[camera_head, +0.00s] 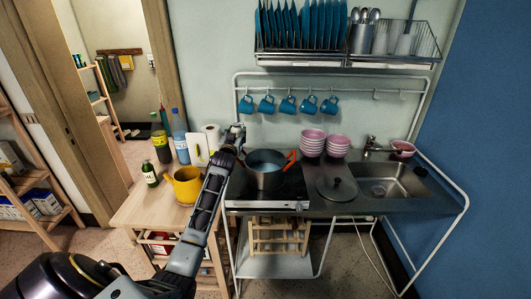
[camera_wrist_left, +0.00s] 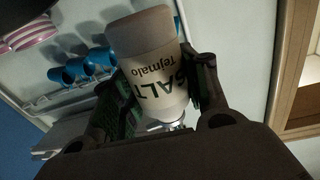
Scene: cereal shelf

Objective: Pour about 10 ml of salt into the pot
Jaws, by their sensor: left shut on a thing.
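The salt container (camera_wrist_left: 150,62) is pale with a brownish end and black lettering "SALT Tejmalo". It sits between the fingers of my left gripper (camera_wrist_left: 150,92), which is shut on it. In the wrist view its lettering is upside down, as is the background. In the head view my left gripper (camera_head: 236,133) is above and just behind the left side of the pot, and the salt is too small there to make out clearly. The dark pot (camera_head: 266,180) with orange handles stands on the stove with bluish liquid inside. My right gripper is not in view.
Blue mugs (camera_head: 288,104) hang above.

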